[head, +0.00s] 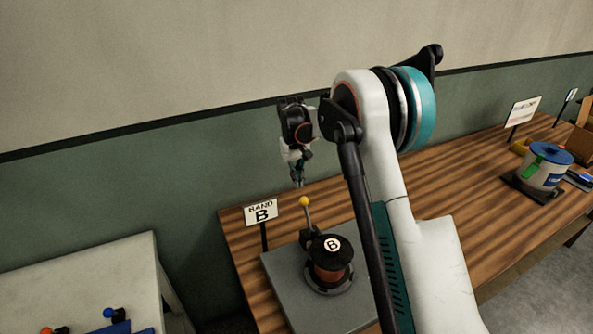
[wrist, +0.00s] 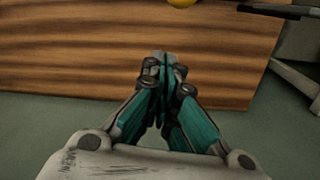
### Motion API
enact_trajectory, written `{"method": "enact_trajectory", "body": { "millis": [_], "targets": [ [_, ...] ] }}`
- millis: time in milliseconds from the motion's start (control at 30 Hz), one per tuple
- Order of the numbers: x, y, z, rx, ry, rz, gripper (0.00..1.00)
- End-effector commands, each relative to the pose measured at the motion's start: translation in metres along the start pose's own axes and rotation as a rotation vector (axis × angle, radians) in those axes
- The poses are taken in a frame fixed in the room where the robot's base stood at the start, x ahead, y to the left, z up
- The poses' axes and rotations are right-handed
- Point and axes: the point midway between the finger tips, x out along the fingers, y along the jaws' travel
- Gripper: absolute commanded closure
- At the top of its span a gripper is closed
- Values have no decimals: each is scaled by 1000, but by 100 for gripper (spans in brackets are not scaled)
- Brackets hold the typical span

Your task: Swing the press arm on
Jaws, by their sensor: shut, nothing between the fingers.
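The press arm (head: 307,216) is a short lever with a yellow ball knob, standing nearly upright beside a dark-capped spool marked B (head: 331,260) on a grey base plate (head: 285,269). My gripper (head: 298,184) is shut and empty. In the head view it hangs just above and slightly left of the yellow knob, with the fingers pointing down; no contact shows. In the wrist view the closed fingertips (wrist: 166,58) are over the wooden bench, and the yellow knob (wrist: 183,3) is cut off at the top edge. My arm hides the right part of the plate.
A sign reading BAND B (head: 261,211) stands left of the lever on the wooden bench (head: 455,183). A pale table (head: 80,275) stands at lower left. The wall is close behind.

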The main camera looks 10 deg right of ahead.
Motion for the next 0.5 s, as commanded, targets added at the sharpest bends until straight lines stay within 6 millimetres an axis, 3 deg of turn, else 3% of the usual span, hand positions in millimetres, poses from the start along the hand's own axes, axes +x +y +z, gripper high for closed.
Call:
{"method": "enact_trajectory", "body": {
  "millis": [167,500],
  "targets": [
    [38,0,0,0,0,0,100],
    [21,0,34,0,0,0,100]
  ]
}}
